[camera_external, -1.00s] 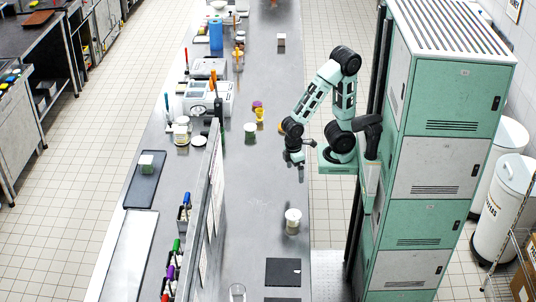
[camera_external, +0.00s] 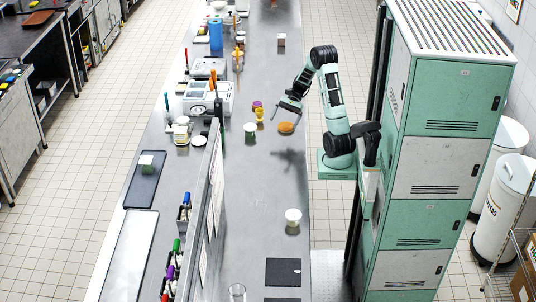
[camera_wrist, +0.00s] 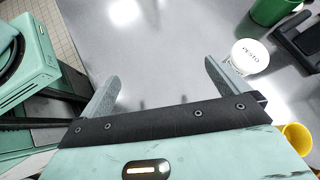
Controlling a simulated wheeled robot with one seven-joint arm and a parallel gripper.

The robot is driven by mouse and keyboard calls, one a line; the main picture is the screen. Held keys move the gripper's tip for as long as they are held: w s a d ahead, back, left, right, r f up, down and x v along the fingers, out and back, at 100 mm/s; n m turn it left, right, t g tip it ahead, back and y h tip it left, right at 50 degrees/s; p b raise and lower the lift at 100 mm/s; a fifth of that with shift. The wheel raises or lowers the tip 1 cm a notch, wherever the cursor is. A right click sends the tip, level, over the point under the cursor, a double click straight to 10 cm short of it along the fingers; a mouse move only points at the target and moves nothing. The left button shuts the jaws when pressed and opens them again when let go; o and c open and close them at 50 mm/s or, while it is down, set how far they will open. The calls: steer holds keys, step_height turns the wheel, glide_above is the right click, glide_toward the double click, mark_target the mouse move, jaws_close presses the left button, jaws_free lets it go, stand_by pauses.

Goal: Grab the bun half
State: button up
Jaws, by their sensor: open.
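The bun half (camera_external: 286,128) is a rounded orange-brown piece lying on the steel counter near its right edge, in front of my arm's base. My gripper (camera_external: 286,106) is raised above the counter, a little beyond the bun half in the external view, and apart from it. In the wrist view my gripper (camera_wrist: 161,72) has its two grey fingers wide apart with only bare counter between them. The bun half does not show in the wrist view.
A yellow cup (camera_external: 260,114) stands left of the bun half; it also shows in the wrist view (camera_wrist: 297,138). A white-lidded jar marked pesto (camera_wrist: 250,56) stands near it. The counter between is clear.

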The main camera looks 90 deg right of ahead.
steer(key=s+d+f+m+t+h+b, duration=0.15)
steer(key=s+d+m+t+h, duration=0.45)
steer(key=s+d+m, duration=0.75)
steer(key=n+t+y+p, duration=0.1)
steer(key=n, duration=0.3)
glide_toward(291, 124)
steer(key=shift+m, duration=0.25)
steer(key=x, duration=0.4)
steer(key=shift+w+d, duration=0.3)
steer(key=shift+f+p+x, duration=0.15)
steer(key=shift+p+x, duration=0.1)
steer(key=shift+x, duration=1.15)
steer(key=shift+f+p+x, duration=0.15)
steer(key=shift+p+x, duration=0.1)
steer(key=shift+x, duration=1.2)
steer(key=shift+s, duration=0.15)
steer(key=c, duration=1)
